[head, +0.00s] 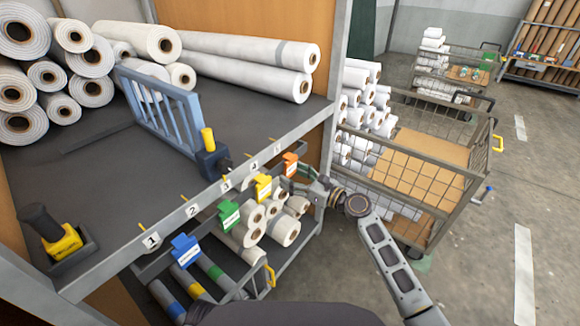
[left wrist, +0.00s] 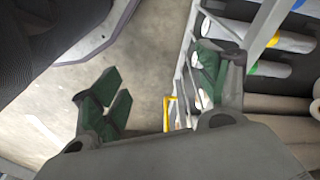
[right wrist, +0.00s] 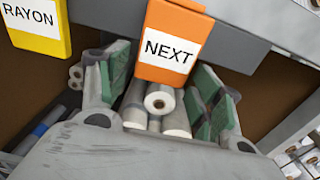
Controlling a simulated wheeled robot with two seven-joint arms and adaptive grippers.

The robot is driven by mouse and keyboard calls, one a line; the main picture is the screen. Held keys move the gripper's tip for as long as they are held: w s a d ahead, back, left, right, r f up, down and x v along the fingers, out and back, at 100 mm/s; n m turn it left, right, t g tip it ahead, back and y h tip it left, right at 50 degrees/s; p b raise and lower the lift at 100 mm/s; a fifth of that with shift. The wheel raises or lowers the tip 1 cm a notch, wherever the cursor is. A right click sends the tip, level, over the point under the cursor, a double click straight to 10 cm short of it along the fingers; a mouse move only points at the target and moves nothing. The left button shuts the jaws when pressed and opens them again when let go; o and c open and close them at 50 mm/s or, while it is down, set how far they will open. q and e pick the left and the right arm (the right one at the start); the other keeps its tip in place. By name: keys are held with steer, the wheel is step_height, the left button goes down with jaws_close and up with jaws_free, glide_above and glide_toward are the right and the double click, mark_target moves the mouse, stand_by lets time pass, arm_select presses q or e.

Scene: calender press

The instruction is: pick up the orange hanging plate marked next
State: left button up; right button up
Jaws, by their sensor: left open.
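The orange hanging plate (head: 290,164) hangs from the front rail under hook number 5, at the right end of the row. In the right wrist view the orange plate (right wrist: 170,45) shows its white NEXT label. My right gripper (right wrist: 163,90) is open, with one green-padded finger on each side of the plate's lower part. A gap shows on both sides, so neither finger appears to touch it. In the head view my right gripper (head: 305,183) is at the plate, partly hidden. My left gripper (left wrist: 158,85) is open and empty above the floor, beside the rack.
Yellow (head: 263,187), green (head: 229,215) and blue (head: 185,249) plates hang along the same rail. White rolls (head: 285,229) lie on the rack below. A blue slatted frame (head: 160,110) stands on the shelf. A wire cart (head: 410,190) stands right of my right arm.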

steer(key=c, duration=0.6)
steer(key=shift+d+r, duration=0.1)
steer(key=shift+w+d+r, duration=0.15)
steer(key=shift+d+r, duration=0.15)
steer(key=shift+r, duration=0.05)
arm_select(q)
step_height(320, 180, down, 6)
steer(key=a+p, duration=0.1)
steer(key=p, duration=0.1)
steer(key=shift+s, duration=0.15)
arm_select(e)
steer(key=w+d+r, duration=0.1)
steer(key=d+r, duration=0.1)
steer(key=d, duration=0.2)
steer(key=w+d+r, duration=0.1)
steer(key=d+r, duration=0.1)
steer(key=d, duration=0.2)
steer(key=w+d+r, duration=0.2)
steer(key=d+r, duration=0.1)
steer(key=d, duration=0.1)
steer(key=shift+d, duration=0.3)
steer(key=shift+c, duration=0.6)
arm_select(q)
steer(key=shift+a, duration=0.1)
